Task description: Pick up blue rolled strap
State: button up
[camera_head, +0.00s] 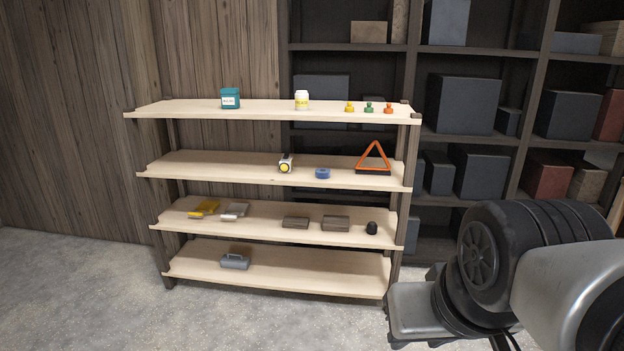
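The blue rolled strap (322,173) is a small round blue roll. It sits on the second shelf board from the top of a wooden shelf unit (230,166), right of the board's middle. A flashlight-like item (286,163) is to its left and an orange warning triangle (374,158) is to its right, both apart from it. Nothing covers the strap from this view. Parts of my arm show at the lower right, well apart from the strap. My gripper is not in view.
The top board holds a teal container (230,99), a yellow-white jar (302,100) and small coloured pieces (368,107). The third board holds several tools and blocks (336,223). A grey toolbox (235,261) is on the bottom board. Dark racks stand behind right. Floor in front is clear.

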aim_at(321, 173)
jog(key=i, duration=0.6)
jog(key=i+j+z, duration=0.1)
jog(key=i, duration=0.5)
jog(key=i+j, duration=0.1)
jog(key=i, duration=0.5)
jog(key=i+j+z, duration=0.1)
jog(key=i, duration=0.55)
jog(key=i+j, duration=0.2)
jog(key=i, duration=0.4)
jog(key=i+j, duration=0.15)
jog(key=i, duration=0.45)
jog(key=l+z, duration=0.05)
